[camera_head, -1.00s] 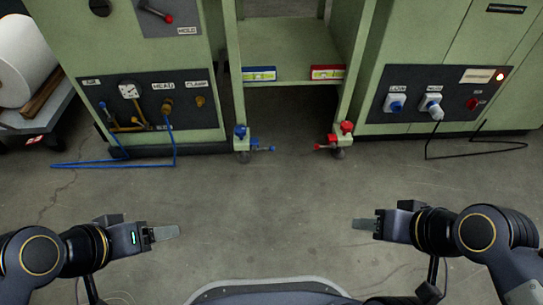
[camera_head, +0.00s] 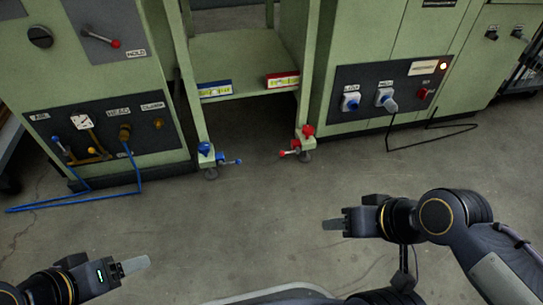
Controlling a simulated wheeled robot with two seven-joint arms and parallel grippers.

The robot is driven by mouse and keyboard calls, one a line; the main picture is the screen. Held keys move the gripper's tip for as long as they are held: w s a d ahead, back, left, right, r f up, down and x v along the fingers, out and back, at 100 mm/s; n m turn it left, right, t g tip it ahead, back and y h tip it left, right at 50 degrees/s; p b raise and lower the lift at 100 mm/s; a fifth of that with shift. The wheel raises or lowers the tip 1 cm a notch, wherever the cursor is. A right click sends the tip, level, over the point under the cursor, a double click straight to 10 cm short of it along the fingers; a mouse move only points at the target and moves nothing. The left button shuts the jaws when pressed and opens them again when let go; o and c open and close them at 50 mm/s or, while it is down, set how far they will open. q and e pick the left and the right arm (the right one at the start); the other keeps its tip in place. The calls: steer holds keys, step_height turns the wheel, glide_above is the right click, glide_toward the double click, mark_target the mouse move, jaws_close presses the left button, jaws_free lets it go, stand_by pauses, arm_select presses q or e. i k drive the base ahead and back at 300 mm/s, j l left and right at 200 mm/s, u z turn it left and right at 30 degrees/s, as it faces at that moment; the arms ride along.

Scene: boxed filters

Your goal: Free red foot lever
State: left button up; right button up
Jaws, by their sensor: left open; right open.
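The red foot lever (camera_head: 290,153) sticks out to the left from the red-topped foot (camera_head: 306,138) of the green machine frame. A blue lever (camera_head: 231,162) sits on the other foot (camera_head: 206,157), to its left. My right gripper (camera_head: 333,225) is open and empty over the floor, nearer to me than the red lever and a little right of it. My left gripper (camera_head: 136,264) is open and empty at the lower left, far from both levers. Neither gripper touches anything.
Green cabinets stand at left (camera_head: 100,75) and right (camera_head: 375,45) of the frame. A blue hose (camera_head: 75,203) lies on the floor at left, a black cable (camera_head: 430,142) at right. The floor (camera_head: 235,220) before the levers is clear.

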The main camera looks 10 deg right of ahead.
mark_target(298, 150)
steer(key=i+j, duration=0.1)
steer(key=i, duration=0.35)
steer(key=i+j+z, duration=0.1)
steer(key=i, duration=0.3)
steer(key=i+j, duration=0.2)
steer(key=i, duration=0.25)
steer(key=l+z, duration=0.05)
